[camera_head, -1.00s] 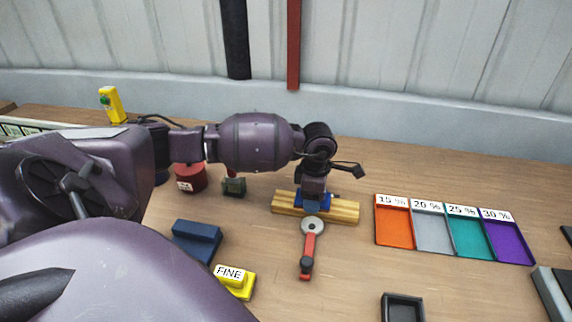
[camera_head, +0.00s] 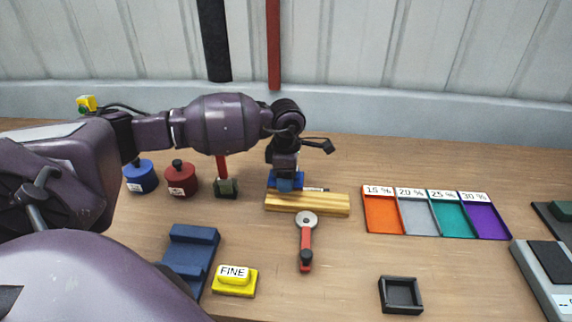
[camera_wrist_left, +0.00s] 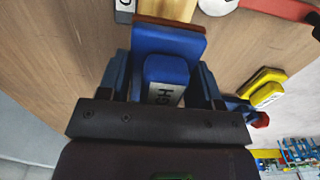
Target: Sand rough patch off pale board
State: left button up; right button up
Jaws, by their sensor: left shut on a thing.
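The pale board (camera_head: 318,204) lies on the bench in the middle of the head view, and part of it shows at the top of the left wrist view (camera_wrist_left: 168,8). My left gripper (camera_head: 285,178) is shut on a blue sanding block (camera_wrist_left: 165,75). The block's label is only partly readable. In the head view the block appears at the board's back edge, towards its left end. I cannot tell whether it touches the board. No rough patch can be made out. My right gripper is not in view.
A yellow block marked FINE (camera_head: 234,282) and a dark blue holder (camera_head: 190,256) lie front left. A red-handled tool (camera_head: 306,240) lies just in front of the board. Labelled coloured trays (camera_head: 383,215) are at right, a small black tray (camera_head: 401,296) in front.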

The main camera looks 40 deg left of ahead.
pick_arm(q)
notch_tip(320, 180, up, 2)
jog(key=shift+p, duration=0.3)
jog(key=shift+r, duration=0.7)
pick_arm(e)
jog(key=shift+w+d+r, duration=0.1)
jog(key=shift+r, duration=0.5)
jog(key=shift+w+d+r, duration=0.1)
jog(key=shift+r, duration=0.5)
